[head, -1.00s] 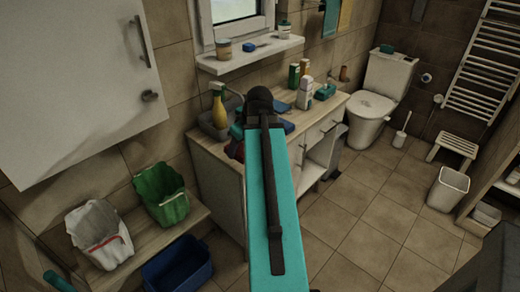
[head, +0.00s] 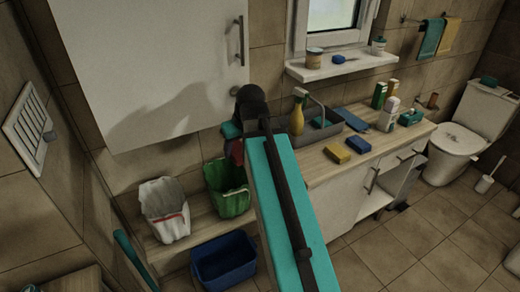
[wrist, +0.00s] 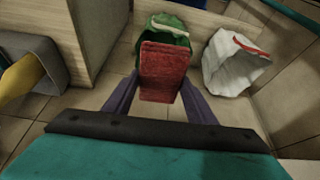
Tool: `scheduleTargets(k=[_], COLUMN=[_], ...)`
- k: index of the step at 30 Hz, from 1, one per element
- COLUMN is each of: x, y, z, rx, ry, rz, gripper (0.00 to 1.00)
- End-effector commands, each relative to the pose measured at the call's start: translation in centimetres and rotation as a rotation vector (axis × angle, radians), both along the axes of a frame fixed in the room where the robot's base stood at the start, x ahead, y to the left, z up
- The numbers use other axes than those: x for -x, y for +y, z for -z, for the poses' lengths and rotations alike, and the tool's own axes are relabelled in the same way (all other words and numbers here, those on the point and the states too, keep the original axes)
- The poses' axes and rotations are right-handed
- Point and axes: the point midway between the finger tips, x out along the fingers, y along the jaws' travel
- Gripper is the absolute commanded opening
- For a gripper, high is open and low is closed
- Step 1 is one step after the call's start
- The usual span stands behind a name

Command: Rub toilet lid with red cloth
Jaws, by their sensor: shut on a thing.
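The toilet (head: 482,115) stands at the far right in the head view, and its pale lid (head: 457,139) lies closed over the bowl. My gripper (wrist: 160,98) is shut on the red cloth (wrist: 162,72), which hangs between the two purple fingers in the wrist view. In the head view the cloth shows as a small dark red patch (head: 236,152) beside my arm; the fingers are mostly hidden there. The gripper is far to the left of the toilet, in front of the wall cabinet and near the green bin.
A green bin (head: 229,188) and a white bag-like bin (head: 165,210) stand on a low shelf, with a blue crate (head: 224,261) below. The counter (head: 325,172) holds a sink, bottles and sponges. A wall cabinet (head: 150,70) overhangs the left. Tiled floor is open at right.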

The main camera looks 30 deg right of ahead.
Motion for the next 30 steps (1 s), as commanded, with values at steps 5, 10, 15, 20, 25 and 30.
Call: scheduleTargets(k=[5, 10, 15, 20, 25, 30], x=[-1.4, -2.3, -2.9, -3.2, -3.2, -3.2], y=[4.6, 8.9, 13.0, 15.9, 17.3, 17.5], z=[-1.0, -1.8, -2.6, -3.2, -3.5, -3.5], rx=[0.001, 0.001, 0.0, 0.0, 0.0, 0.0], ry=[-0.001, 0.0, 0.0, -0.001, 0.0, 0.0], rz=[-0.009, -0.015, -0.016, -0.017, -0.016, -0.015], gripper=[0.33, 0.33, 0.33, 0.33, 0.33, 0.33])
